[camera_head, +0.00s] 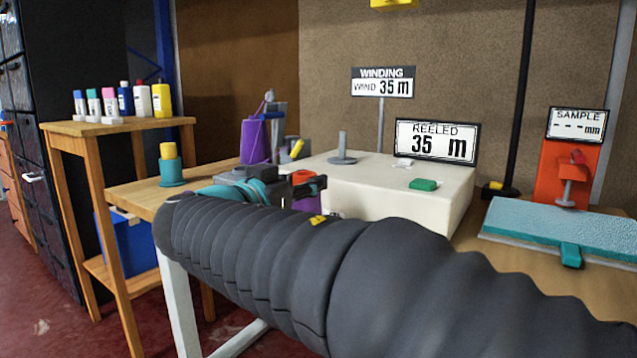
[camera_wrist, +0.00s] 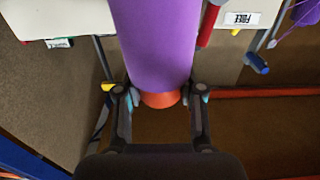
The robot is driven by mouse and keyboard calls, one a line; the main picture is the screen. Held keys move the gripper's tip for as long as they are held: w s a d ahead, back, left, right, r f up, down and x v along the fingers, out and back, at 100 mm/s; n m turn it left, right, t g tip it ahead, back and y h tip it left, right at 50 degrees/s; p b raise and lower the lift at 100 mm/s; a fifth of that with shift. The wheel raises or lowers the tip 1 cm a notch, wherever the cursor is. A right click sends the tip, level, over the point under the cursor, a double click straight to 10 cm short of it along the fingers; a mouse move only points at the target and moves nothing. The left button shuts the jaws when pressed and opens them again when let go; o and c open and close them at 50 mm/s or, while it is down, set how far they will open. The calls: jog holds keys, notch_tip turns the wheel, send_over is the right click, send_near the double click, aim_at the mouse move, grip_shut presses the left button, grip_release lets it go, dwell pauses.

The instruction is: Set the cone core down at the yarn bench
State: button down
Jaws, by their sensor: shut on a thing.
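My gripper (camera_wrist: 161,98) is shut on the orange end of a purple cone core (camera_wrist: 157,40) in the wrist view. The purple body extends away past the fingertips. In the head view my gripper (camera_head: 310,186) is in front of the white machine box (camera_head: 430,203), and only a little of the purple core (camera_head: 306,203) shows below it. My arm hides the rest. A wooden bench (camera_head: 137,200) runs behind my arm. I cannot tell whether the core touches anything.
A teal holder with a yellow spool (camera_head: 171,165) and another purple cone (camera_head: 255,141) stand on the bench. A wooden shelf (camera_head: 105,126) with several bottles is at left. The "REELED 35 m" display (camera_head: 436,142) and a pale blue pad (camera_head: 560,228) are at right.

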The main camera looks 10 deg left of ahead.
jog(key=shift+f, duration=0.15)
jog(key=c, duration=0.7)
grip_release()
jog(key=shift+r, duration=0.3)
jog(key=v, duration=1.2)
jog(key=shift+f, duration=0.15)
